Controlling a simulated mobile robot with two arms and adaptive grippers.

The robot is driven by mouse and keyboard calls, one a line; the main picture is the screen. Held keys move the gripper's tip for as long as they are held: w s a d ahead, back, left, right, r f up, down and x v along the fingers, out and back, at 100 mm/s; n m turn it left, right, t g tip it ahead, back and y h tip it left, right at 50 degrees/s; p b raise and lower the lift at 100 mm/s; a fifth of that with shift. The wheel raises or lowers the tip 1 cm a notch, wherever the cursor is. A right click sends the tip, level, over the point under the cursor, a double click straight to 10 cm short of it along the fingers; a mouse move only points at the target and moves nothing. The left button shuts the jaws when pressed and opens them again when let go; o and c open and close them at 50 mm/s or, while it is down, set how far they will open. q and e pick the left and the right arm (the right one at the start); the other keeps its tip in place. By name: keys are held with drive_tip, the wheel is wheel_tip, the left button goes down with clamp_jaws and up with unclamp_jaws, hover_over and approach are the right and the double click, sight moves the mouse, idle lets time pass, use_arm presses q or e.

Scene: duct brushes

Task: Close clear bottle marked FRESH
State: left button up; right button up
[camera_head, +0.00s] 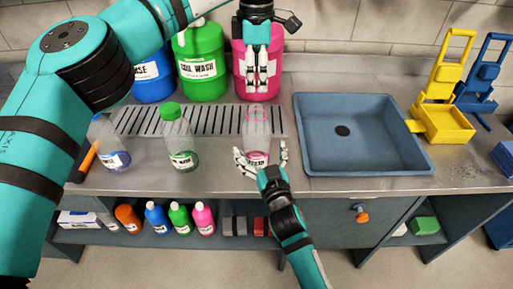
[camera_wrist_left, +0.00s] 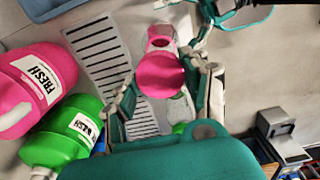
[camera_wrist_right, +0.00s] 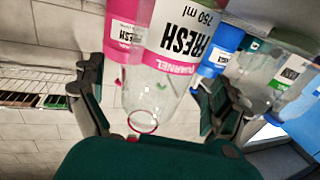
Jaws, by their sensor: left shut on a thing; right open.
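The clear bottle marked FRESH (camera_head: 257,125) stands upright on the counter, its mouth open. The right wrist view shows its pink-banded label (camera_wrist_right: 178,45) and pink-rimmed mouth (camera_wrist_right: 142,121), upside down in that picture. My right gripper (camera_head: 260,158) is open, with its fingers on both sides of the bottle's lower part. My left gripper (camera_head: 257,86) points down above the bottle, apart from it. It is shut on a pink cap (camera_wrist_left: 160,75), best seen in the left wrist view; the fingers mostly hide it in the head view.
Two more clear bottles, a green-capped one (camera_head: 179,140) and a blue one (camera_head: 110,145), stand to the left. Pink (camera_head: 270,55), green (camera_head: 200,60) and blue (camera_head: 153,80) jugs stand behind. A blue sink (camera_head: 410,150) lies to the right; a slotted drain (camera_head: 150,120) lies left of the bottle.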

drive_tip(key=shift+x, duration=1.65)
drive_tip(key=shift+c, duration=0.4)
drive_tip(key=c, duration=1.7)
use_arm(q)
drive_tip(key=shift+s+f, duration=0.1)
drive_tip(key=shift+f, duration=2.4)
drive_tip(key=shift+f, duration=0.85)
drive_tip(key=shift+f, duration=0.55)
